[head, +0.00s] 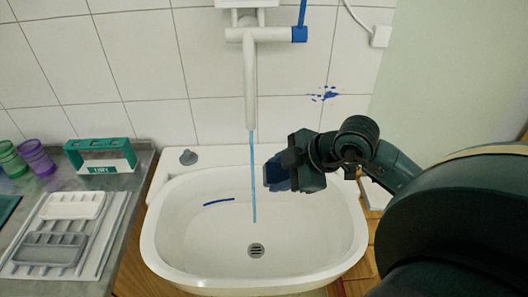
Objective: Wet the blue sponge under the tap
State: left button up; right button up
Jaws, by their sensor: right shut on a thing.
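The white tap (251,80) hangs on the wall over the sink. A thin blue stream of water (253,170) runs from its spout down toward the drain. My right gripper (287,172) reaches in from the right over the sink's right half. It is shut on the blue sponge (272,174), which shows as a dark blue piece at the jaw end, partly hidden by the gripper. The sponge is just right of the stream, and a small gap shows between them. My left gripper is not in view.
The white sink (180,235) has a drain (256,250) and a blue streak inside. The left counter holds a teal holder (100,150), purple and green cups and trays. The sink's left half is free.

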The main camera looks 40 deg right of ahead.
dwell(0.5)
